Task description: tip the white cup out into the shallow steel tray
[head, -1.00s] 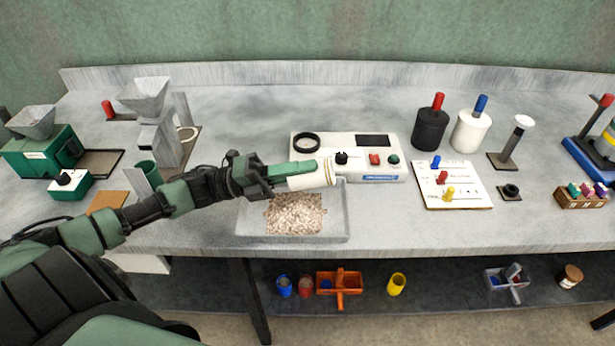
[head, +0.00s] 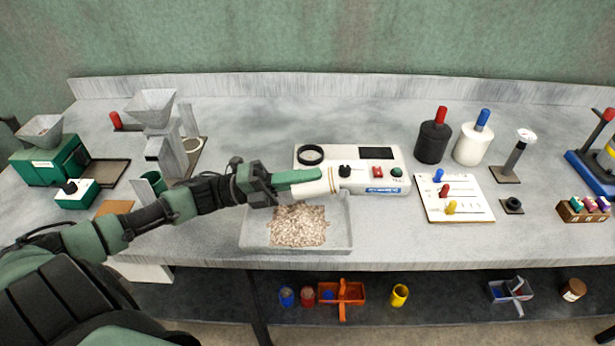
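My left gripper (head: 297,183) comes in from the left and is shut on the white cup (head: 318,186). The cup is tilted onto its side above the back part of the shallow steel tray (head: 342,236). A heap of pale brown grain (head: 298,225) lies in the tray, below and in front of the cup. The inside of the cup is hidden from this view. No falling grain can be made out. My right gripper is not in view.
A white instrument box (head: 383,157) with knobs stands right behind the tray and cup. A white board with coloured pegs (head: 452,192) lies to the right. A grey hopper machine (head: 158,128) and a green cup (head: 153,182) stand left, near my forearm.

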